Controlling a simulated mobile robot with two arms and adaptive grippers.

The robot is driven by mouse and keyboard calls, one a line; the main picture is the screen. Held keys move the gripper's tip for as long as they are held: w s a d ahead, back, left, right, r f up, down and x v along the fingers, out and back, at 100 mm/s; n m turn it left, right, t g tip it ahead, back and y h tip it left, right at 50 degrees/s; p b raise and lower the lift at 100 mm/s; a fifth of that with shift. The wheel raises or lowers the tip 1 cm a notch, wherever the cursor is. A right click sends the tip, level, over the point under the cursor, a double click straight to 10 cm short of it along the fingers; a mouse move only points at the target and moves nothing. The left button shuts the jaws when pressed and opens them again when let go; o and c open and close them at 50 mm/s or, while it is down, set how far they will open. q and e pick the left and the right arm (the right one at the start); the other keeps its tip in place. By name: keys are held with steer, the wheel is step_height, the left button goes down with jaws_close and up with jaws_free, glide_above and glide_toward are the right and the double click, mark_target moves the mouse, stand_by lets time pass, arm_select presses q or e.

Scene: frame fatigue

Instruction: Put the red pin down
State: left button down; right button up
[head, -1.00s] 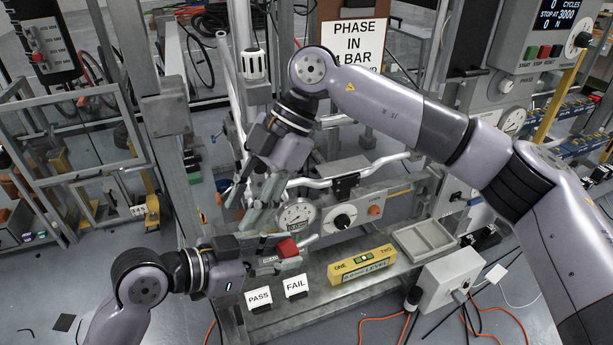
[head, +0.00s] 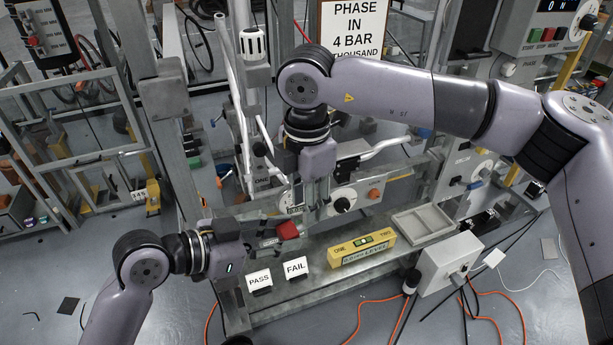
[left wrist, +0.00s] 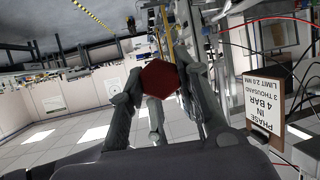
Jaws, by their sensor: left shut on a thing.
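The red pin (head: 288,230) is in my left gripper (head: 270,242), over the left part of the steel bench (head: 310,293), behind the FAIL card. In the left wrist view, the pin's red hexagonal end (left wrist: 160,78) sits between the two fingers, which close on it from both sides. The rest of the pin is hidden. I cannot tell whether it touches anything below. My right gripper (head: 309,198) points down just above and to the right of the red pin. Its fingers overlap the rig behind, so their opening is unclear.
White PASS (head: 259,279) and FAIL (head: 295,267) cards stand at the bench front. A yellow level (head: 361,250) and an empty grey tray (head: 423,224) lie to the right. Rig tubes rise close behind my grippers.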

mark_target(300, 228)
step_height(300, 228, down, 3)
steer(key=shift+f, duration=0.15)
steer(key=shift+c, duration=0.5)
steer(key=c, duration=0.5)
arm_select(q)
steer(key=shift+s+d, duration=0.1)
arm_select(e)
steer(key=shift+w+a, duration=0.1)
jaws_close()
arm_select(q)
steer(key=c, duration=1.4)
jaws_free()
steer(key=shift+o, duration=1.4)
